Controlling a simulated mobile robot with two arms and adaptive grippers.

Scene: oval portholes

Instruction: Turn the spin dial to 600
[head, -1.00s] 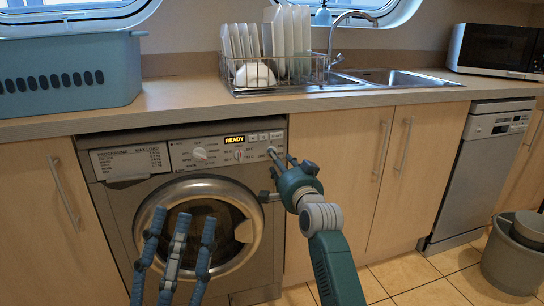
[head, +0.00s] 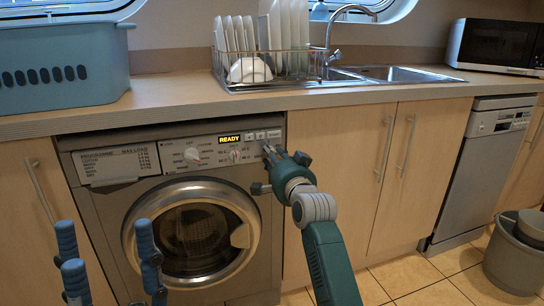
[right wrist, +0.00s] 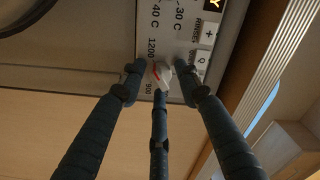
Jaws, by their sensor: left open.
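The spin dial (right wrist: 160,75) is a small white knob with a red mark in the right wrist view. Labels 1200 and 900 stand beside it; the mark faces that side, but its exact setting is unclear. The three dark fingers of my right gripper (right wrist: 160,80) surround the knob closely; I cannot tell whether they press on it. In the head view my right gripper (head: 272,155) is at the right end of the washing machine's panel (head: 175,153) and hides the dial. My left gripper (head: 108,255) is open and empty at the lower left, in front of the machine.
Two other dials, a left one (head: 193,155) and a middle one (head: 234,156), sit on the panel, with a READY display (head: 229,139) above. The round door (head: 195,235) is below. The counter (head: 165,95) overhangs the machine.

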